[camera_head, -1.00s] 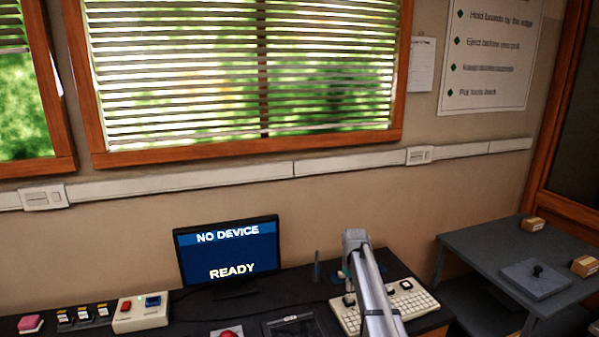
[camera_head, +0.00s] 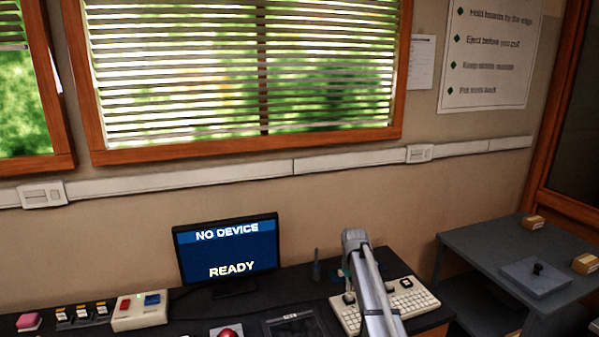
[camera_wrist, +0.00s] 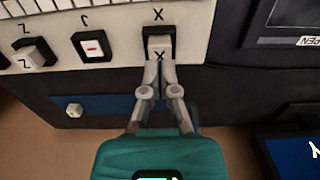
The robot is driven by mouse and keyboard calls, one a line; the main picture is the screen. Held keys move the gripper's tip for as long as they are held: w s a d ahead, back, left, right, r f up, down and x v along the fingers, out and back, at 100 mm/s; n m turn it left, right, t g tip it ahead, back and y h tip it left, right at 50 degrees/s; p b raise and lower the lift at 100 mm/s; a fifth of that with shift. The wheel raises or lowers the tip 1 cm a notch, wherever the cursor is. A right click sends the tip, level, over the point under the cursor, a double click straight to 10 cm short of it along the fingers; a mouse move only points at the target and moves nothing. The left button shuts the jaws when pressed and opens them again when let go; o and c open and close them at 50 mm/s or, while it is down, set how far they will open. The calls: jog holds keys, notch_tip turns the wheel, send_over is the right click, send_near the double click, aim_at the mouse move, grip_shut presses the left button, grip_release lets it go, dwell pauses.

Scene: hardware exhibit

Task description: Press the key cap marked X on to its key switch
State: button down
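The white key cap marked X (camera_wrist: 160,45) is at the switch place labelled X on the pale keyboard (camera_wrist: 118,22) in the wrist view. It appears upright within the dark switch frame; I cannot tell how deeply it is seated. My gripper (camera_wrist: 160,66) has its fingertips close together at the near side of the cap, overlapping it in view. The fingers look shut, with no cap visible between them. In the head view the keyboard (camera_head: 424,299) lies at the bench's right end, and my arm hides the X key and fingertips.
A monitor (camera_head: 228,252) and red button (camera_head: 226,333) stand left of my arm. A grey side table (camera_head: 475,245) is at right.

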jog(key=shift+f+b, duration=1.15)
dwell(1.0)
jog(key=shift+r, duration=0.2)
jog(key=shift+r+p, duration=3.35)
jog(key=shift+p, duration=0.2)
jog(key=s+m, duration=0.3)
jog(key=s, duration=2.6)
jog(key=shift+m, duration=0.3)
jog(key=shift+a, duration=0.1)
